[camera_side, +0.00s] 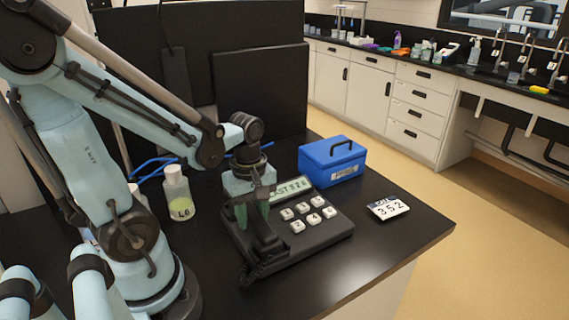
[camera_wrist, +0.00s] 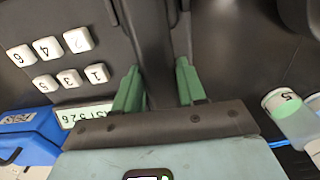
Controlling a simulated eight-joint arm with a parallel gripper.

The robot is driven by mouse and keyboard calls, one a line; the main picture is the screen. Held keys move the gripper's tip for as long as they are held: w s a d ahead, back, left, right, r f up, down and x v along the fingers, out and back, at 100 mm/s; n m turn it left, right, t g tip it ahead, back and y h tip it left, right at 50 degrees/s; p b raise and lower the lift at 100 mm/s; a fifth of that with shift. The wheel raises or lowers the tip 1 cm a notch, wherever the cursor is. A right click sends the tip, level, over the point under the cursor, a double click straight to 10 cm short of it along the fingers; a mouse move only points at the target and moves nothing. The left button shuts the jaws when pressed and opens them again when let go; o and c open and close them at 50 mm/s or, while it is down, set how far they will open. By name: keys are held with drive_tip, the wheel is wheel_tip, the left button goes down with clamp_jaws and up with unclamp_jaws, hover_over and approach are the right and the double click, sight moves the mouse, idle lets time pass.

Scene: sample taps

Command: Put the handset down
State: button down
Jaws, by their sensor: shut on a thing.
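My gripper (camera_side: 254,218) points down over the left part of a black desk phone (camera_side: 338,229) with white number keys and a display that is partly covered by my gripper. Its green fingers are shut on the black handset (camera_side: 266,247), at the phone's left side. In the wrist view the handset (camera_wrist: 151,45) runs between the two green fingertips (camera_wrist: 157,84). The phone's keys and part of its display (camera_wrist: 85,114) show at the left there. I cannot tell whether the handset touches the cradle or is slightly above it.
A blue box with a black handle (camera_side: 332,162) stands behind the phone. A labelled bottle (camera_side: 178,194) stands left of my gripper. The black tabletop (camera_side: 340,275) is clear in front.

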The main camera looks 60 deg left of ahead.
sight(252, 213)
drive_tip(key=shift+f, duration=0.35)
drive_tip(key=shift+f, duration=0.1)
drive_tip(key=c, duration=0.6)
unclamp_jaws()
drive_tip(key=shift+c, duration=0.2)
drive_tip(key=shift+r, duration=6)
drive_tip(key=w+d+f+m+t, duration=0.2)
drive_tip(key=w+d+m+t, duration=0.4)
drive_tip(key=m, duration=1.2)
drive_tip(key=shift+d+t, duration=0.55)
drive_tip(key=shift+t, duration=0.05)
